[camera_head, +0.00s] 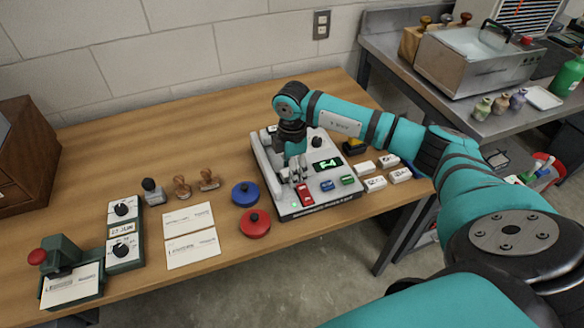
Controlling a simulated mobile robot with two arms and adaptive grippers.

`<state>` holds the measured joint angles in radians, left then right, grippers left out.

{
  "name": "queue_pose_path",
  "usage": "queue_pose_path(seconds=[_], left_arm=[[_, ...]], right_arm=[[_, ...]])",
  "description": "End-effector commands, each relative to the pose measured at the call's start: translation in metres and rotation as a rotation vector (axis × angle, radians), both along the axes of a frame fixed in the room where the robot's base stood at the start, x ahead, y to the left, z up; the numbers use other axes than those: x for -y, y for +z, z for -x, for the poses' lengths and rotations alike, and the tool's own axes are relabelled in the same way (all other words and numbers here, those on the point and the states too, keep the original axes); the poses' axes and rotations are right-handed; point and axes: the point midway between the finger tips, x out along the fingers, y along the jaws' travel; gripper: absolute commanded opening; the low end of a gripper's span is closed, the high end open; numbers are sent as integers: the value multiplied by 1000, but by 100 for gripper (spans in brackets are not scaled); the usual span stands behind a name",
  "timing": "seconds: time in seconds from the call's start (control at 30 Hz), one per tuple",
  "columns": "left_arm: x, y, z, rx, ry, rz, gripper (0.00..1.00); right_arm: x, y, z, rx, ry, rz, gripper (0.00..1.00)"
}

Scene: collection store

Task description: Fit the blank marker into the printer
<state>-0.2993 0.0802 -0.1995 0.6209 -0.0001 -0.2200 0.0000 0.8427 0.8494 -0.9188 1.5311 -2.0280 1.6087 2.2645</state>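The printer (325,202) is a light grey machine with a dark front edge, standing on the wooden table. It has a green-lit display reading something like F-4 (327,165), a black knob (317,142), a red piece (305,194) and blue and green buttons. My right gripper (296,175) points down over the left part of the printer, close to its top. Its fingertips are small and partly hidden, so I cannot tell if they hold a marker. Several small white blocks, perhaps blank markers (374,184), lie on the table right of the printer. My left gripper is out of view.
Blue (245,193) and red (254,223) round pads, white cards (190,235), wooden stamps (182,186), dial boxes (124,235) and a green stamping press (70,270) stand to the left. A metal bench (400,68) with a steel tank is at right.

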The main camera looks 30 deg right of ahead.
Motion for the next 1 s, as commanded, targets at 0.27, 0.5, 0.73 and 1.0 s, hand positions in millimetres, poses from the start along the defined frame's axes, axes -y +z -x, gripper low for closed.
queue_pose_path(seconds=[0.27,0.5,0.73,1.0], left_arm=[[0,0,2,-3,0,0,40],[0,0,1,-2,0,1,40],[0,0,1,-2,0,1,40],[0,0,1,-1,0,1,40]], right_arm=[[0,10,-1,3,0,0,56],[0,57,-2,6,1,0,56],[0,101,-1,4,0,-1,56],[0,120,0,-1,1,0,56]])
